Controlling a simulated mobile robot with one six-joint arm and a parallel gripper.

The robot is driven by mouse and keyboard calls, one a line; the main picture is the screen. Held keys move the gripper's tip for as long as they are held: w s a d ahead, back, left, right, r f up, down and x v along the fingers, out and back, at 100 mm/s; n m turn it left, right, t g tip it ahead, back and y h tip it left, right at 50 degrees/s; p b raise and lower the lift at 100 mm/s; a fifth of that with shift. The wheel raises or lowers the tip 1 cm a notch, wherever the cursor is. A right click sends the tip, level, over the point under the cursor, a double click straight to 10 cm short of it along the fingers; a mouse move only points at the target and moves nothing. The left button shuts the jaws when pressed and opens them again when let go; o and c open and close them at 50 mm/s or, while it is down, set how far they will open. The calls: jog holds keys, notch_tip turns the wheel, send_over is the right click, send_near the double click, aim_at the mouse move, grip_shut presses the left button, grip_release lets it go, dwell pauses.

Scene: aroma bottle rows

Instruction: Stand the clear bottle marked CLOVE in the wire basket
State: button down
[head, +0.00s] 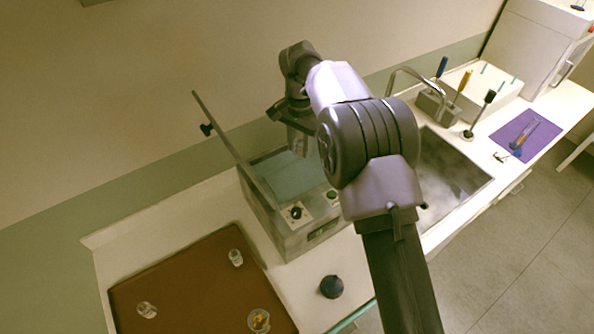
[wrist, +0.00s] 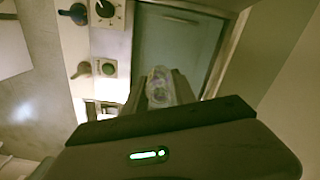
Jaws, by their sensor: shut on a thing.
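My gripper (head: 298,145) is over the open water bath (head: 251,212) in the head view, partly behind my own arm. In the wrist view my gripper (wrist: 159,98) is shut on a clear bottle (wrist: 159,84), which shows between the two fingers. Its marking cannot be read. Below it lies the pale blue-grey inside of the bath (wrist: 172,42). I cannot make out the wire basket in either view.
The bath's raised lid (head: 228,135) stands at its left. A brown mat (head: 190,285) holds a few small clear vessels, one (head: 259,320) with yellow contents. A dark round object (head: 331,286) stands in front of the bath. A sink (head: 455,170) lies right.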

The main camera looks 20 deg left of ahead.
jog(key=b, duration=0.6)
send_near(299, 189)
jog(key=f, duration=0.2)
jog(key=s+f, duration=0.1)
jog(key=f, duration=0.1)
jog(key=s+f, duration=0.1)
jog(key=f, duration=0.1)
jog(key=shift+s+d+f, duration=0.1)
jog(key=shift+s+d, duration=0.1)
jog(key=shift+d, duration=0.15)
jog(key=c, duration=1)
grip_release()
